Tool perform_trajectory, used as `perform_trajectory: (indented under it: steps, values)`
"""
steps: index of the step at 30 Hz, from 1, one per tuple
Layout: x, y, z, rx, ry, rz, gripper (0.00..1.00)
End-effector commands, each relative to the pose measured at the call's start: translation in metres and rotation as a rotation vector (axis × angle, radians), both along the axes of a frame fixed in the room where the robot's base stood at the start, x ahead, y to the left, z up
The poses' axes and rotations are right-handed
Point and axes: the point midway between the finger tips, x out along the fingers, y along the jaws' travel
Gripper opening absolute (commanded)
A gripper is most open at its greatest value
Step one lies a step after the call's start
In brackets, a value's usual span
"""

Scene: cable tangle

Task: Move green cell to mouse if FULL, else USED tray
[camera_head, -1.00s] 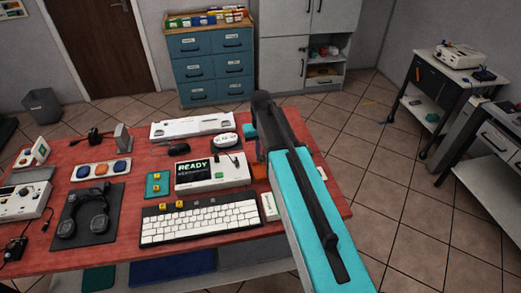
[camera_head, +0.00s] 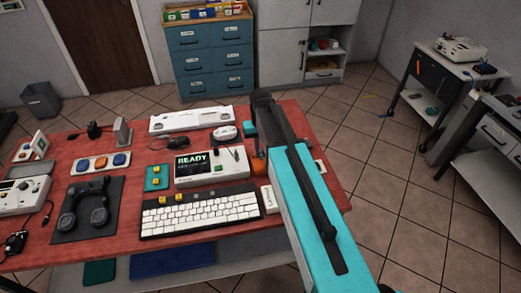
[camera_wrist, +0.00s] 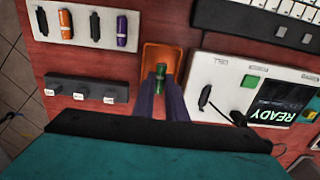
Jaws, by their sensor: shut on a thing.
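My gripper (camera_wrist: 158,88) is shut on the green cell (camera_wrist: 161,71), a small cylinder seen between the fingertips in the wrist view. Both appear over an orange tray (camera_wrist: 149,60); I cannot tell the height above it. No tray label is readable. In the head view my arm hides the gripper tips and the cell, and the orange tray (camera_head: 259,166) shows partly beside the arm. The tester (camera_head: 212,167) left of the tray shows READY; its screen (camera_wrist: 285,104) is upside down in the wrist view. A white mouse (camera_head: 225,133) stands behind the tester.
A white rack (camera_wrist: 75,25) with orange and purple cells and a black block (camera_wrist: 86,89) flank the tray. A keyboard (camera_head: 200,212) lies in front of the tester. A black mouse (camera_head: 178,142) and headphones (camera_head: 86,205) also lie on the red table.

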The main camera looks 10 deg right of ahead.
Motion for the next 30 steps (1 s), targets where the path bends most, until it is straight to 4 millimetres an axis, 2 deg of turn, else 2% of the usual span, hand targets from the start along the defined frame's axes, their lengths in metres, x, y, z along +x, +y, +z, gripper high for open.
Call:
perform_trajectory:
  steps: [3, 12, 30]
  values:
    - [0.000, 0.000, -0.010, 0.000, 0.000, 0.000, 0.00]
    - [0.000, 0.001, -0.025, 0.000, 0.000, 0.002, 0.00]
    - [0.000, 0.001, -0.027, 0.000, 0.000, 0.002, 0.00]
